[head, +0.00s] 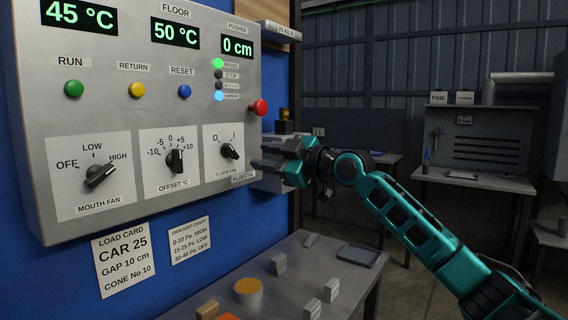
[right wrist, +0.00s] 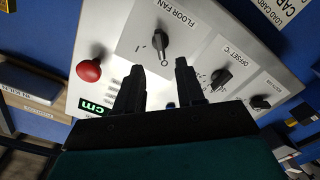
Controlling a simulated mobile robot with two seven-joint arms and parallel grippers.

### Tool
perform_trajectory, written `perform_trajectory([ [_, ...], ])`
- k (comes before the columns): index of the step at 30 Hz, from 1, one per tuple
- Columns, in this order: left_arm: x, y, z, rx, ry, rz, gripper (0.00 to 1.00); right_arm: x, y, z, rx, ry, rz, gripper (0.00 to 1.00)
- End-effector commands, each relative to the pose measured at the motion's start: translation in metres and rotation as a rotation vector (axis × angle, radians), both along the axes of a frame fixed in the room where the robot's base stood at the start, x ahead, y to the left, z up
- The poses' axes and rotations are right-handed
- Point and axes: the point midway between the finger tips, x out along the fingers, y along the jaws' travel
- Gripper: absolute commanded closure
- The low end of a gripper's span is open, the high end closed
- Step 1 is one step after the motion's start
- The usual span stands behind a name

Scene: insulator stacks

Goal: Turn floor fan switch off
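The floor fan switch (head: 229,151) is a black rotary knob on a white plate at the lower right of the grey control panel (head: 120,120), with O and I marked above it. It also shows in the right wrist view (right wrist: 161,42), where the picture is upside down. The knob's long handle lies in line with the O mark in both views. My right gripper (head: 258,164) is just right of the plate in the head view. Its two fingers (right wrist: 157,82) are apart and empty in the right wrist view, short of the knob. My left gripper is not in view.
Left of the switch are the offset knob (head: 175,161) and the mouth fan knob (head: 101,175). A red button (head: 258,107) sticks out at the panel's right edge. A table (head: 318,270) with small blocks stands below. The space right of the panel is mostly open.

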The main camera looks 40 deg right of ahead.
Motion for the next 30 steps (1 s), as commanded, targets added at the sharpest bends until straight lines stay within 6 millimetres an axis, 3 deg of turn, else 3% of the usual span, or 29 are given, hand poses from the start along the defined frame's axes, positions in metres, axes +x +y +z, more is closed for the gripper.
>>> perform_trajectory([
  [3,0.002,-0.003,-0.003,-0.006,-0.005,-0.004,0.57,-0.022,-0.008,-0.003,-0.005,0.001,-0.001,0.62],
  [9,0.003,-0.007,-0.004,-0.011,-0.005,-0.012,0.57,-0.040,-0.015,-0.002,0.000,0.001,-0.001,0.62],
  [30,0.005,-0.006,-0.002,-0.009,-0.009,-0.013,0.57,-0.044,-0.015,0.000,0.001,0.000,0.001,0.62],
])
